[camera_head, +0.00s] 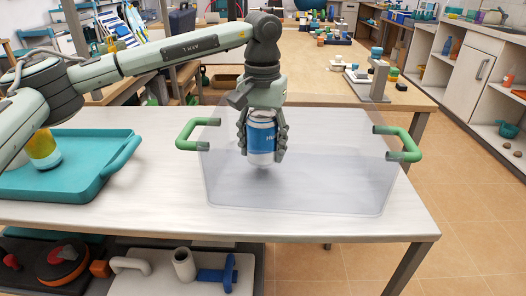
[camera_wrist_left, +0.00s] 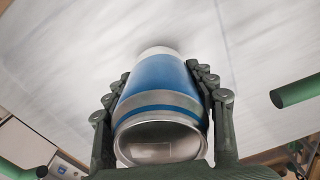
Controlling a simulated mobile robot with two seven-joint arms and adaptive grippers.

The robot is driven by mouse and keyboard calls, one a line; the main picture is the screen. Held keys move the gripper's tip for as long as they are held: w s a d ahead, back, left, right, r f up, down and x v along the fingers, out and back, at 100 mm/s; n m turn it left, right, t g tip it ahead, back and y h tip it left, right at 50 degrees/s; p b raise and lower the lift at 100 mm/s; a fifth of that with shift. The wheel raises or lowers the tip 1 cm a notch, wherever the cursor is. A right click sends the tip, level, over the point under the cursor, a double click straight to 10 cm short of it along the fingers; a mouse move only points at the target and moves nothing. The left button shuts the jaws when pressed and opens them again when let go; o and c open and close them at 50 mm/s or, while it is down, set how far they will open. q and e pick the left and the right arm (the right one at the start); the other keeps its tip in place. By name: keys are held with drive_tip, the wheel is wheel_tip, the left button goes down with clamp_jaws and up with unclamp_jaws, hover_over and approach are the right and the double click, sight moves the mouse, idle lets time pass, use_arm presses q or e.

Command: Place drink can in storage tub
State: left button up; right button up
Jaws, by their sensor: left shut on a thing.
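A blue and silver drink can (camera_head: 261,138) is held upright between the fingers of my left gripper (camera_head: 262,140). The can also fills the middle of the left wrist view (camera_wrist_left: 160,95), with the fingers on both sides of it. The storage tub (camera_head: 330,200) is clear, with green handles at its left and right, and stands on the white table. The gripper and can are over the tub's left part in the head view. The see-through walls make it hard to tell whether the can touches the tub floor. My right gripper is out of view.
A teal tray (camera_head: 75,190) with a yellow item (camera_head: 43,150) on it is at the table's left, partly behind my arm. Shelves under the table hold tools. A wooden table (camera_head: 320,65) with several objects stands behind. The white table's right end is clear.

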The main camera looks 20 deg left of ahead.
sight(262, 113)
use_arm(q)
drive_tip(key=shift+f, duration=0.75)
drive_tip(key=shift+f, duration=0.15)
drive_tip(key=o, duration=1.5)
drive_tip(key=shift+c, duration=0.2)
wheel_tip(262, 113, up, 12)
drive_tip(key=shift+r, duration=0.15)
